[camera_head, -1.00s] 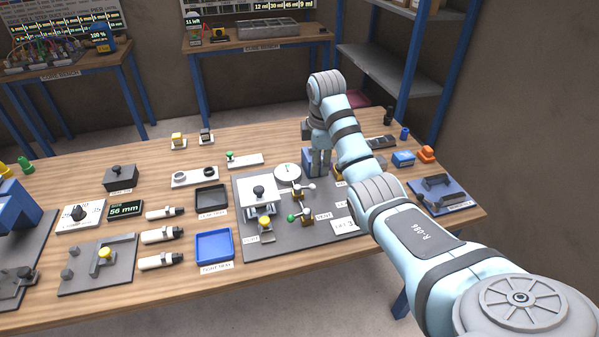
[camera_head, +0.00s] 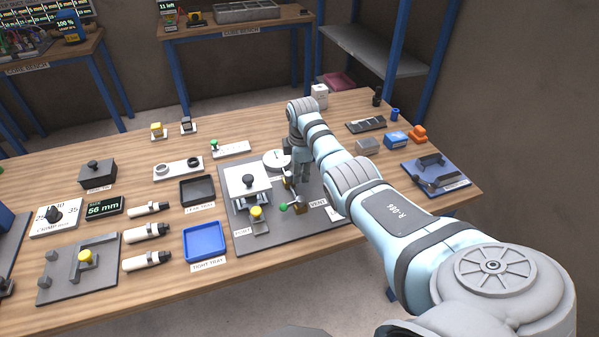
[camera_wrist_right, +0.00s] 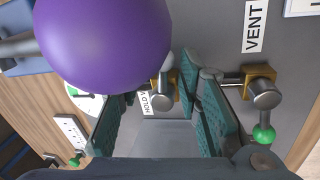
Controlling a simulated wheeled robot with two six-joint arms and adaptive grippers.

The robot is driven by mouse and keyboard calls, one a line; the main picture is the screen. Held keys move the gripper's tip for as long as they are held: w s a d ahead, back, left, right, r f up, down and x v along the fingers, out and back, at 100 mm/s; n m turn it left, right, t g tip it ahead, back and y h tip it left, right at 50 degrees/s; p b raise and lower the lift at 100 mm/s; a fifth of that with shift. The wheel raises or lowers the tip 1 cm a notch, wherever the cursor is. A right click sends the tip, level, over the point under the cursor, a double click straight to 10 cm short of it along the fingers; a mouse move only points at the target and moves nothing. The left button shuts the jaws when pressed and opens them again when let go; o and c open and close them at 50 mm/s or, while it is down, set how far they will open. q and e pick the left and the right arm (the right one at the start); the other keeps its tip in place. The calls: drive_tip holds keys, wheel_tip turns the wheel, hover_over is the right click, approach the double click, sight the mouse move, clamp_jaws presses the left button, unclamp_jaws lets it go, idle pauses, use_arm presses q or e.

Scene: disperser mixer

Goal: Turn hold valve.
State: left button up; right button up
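The hold valve (camera_wrist_right: 160,92) has a brass body and a grey lever with a pale knob; its label is partly covered. In the head view it is mostly hidden behind my right gripper (camera_head: 300,177). In the wrist view my right gripper (camera_wrist_right: 159,80) is open, its two teal fingers apart, with the valve between and just beyond the fingertips. I cannot tell whether either finger touches it. The vent valve (camera_wrist_right: 262,92) stands just outside the right finger, with its green knob showing in the head view too (camera_head: 283,208). My left gripper is not in view.
A large purple ball (camera_wrist_right: 102,40) fills the wrist view's upper left, close to the fingers. On the grey plate (camera_head: 270,238) stand a white clamp block (camera_head: 247,184), a yellow-knobbed part (camera_head: 257,213) and a round gauge (camera_head: 276,160). A blue tray (camera_head: 204,241) lies left.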

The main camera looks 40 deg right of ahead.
drive_tip(key=shift+s+r, duration=0.15)
drive_tip(key=shift+s, duration=0.05)
drive_tip(key=shift+c, duration=0.9)
clamp_jaws()
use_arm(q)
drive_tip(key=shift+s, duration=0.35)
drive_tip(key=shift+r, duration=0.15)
